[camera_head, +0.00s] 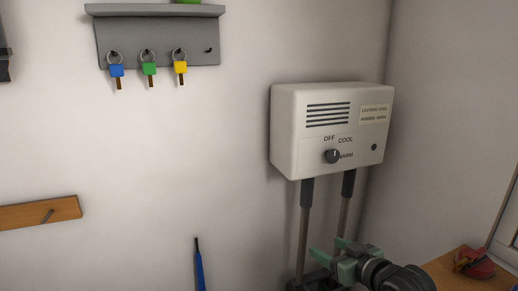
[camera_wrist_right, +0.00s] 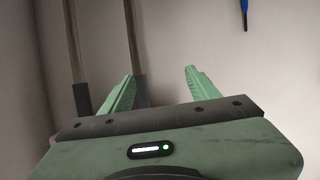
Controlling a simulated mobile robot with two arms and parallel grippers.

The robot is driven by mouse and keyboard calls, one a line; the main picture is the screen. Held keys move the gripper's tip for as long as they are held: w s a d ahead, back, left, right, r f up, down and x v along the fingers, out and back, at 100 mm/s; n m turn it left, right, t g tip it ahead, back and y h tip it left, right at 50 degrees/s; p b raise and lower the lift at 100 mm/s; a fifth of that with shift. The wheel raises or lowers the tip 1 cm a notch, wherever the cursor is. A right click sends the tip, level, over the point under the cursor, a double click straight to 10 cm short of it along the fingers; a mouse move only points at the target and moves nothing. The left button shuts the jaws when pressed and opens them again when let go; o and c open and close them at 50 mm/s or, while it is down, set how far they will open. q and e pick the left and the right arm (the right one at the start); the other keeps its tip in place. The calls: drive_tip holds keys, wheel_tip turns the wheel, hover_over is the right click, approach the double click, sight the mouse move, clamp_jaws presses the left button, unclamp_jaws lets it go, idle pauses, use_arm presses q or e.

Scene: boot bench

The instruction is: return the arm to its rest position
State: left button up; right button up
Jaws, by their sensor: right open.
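My right gripper (camera_head: 340,257) is at the lower right of the head view, below the white wall box and in front of its two pipes. In the right wrist view its two green fingers (camera_wrist_right: 160,85) are spread apart with nothing between them. The gripper is apart from the wall box. My left gripper is in neither view.
A white control box (camera_head: 290,135) with a dark knob (camera_head: 332,156) is on the wall, with pipes (camera_head: 304,225) below. A key rack (camera_head: 170,45) holds blue, green and yellow keys. A wooden surface (camera_head: 445,272) bears a red object (camera_head: 480,267) at right.

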drive_tip(key=s+a+f+g+h, duration=0.2)
drive_tip(key=s+f+g, duration=0.2)
drive_tip(key=s+f, duration=1.05)
drive_tip(key=s+d+f+m+g+h, duration=0.1)
drive_tip(key=s+d+f+g, duration=0.15)
drive_tip(key=s, duration=0.85)
drive_tip(key=s+d+f+m+g+h, duration=0.1)
drive_tip(key=s+f+m+g+h, duration=0.2)
drive_tip(key=s, duration=0.8)
wheel_tip(320, 180, down, 30)
drive_tip(key=s+n+g+y, duration=0.1)
drive_tip(key=s+n, duration=0.1)
drive_tip(key=s, duration=0.1)
drive_tip(key=s+d+f+g, duration=0.1)
drive_tip(key=s+d+f, duration=0.2)
drive_tip(key=s+f, duration=1.1)
drive_tip(key=shift+s, duration=0.75)
drive_tip(key=shift+g, duration=0.25)
